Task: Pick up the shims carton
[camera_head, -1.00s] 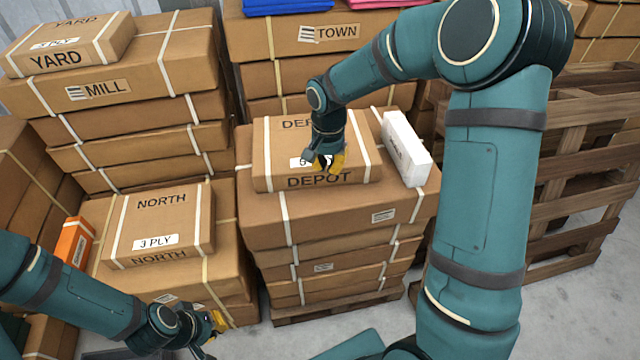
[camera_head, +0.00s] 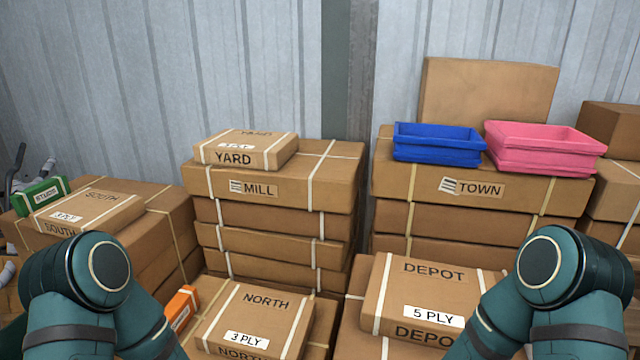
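No carton that I can read as shims shows in this view. An orange carton (camera_head: 183,306) stands left of the NORTH box (camera_head: 258,322), partly hidden by my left arm; its lettering is too small to read. A small green carton (camera_head: 43,194) lies on the SOUTH stack at the far left; its label seems to read STUDS. The white carton from the earlier view is not visible now. Both my arms rise from the lower edge, but neither gripper is in view.
The DEPOT box (camera_head: 431,302) is at lower right, partly behind my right arm. Blue trays (camera_head: 438,145) and pink trays (camera_head: 543,150) sit on the TOWN stack (camera_head: 478,190). A corrugated wall (camera_head: 230,70) closes the back.

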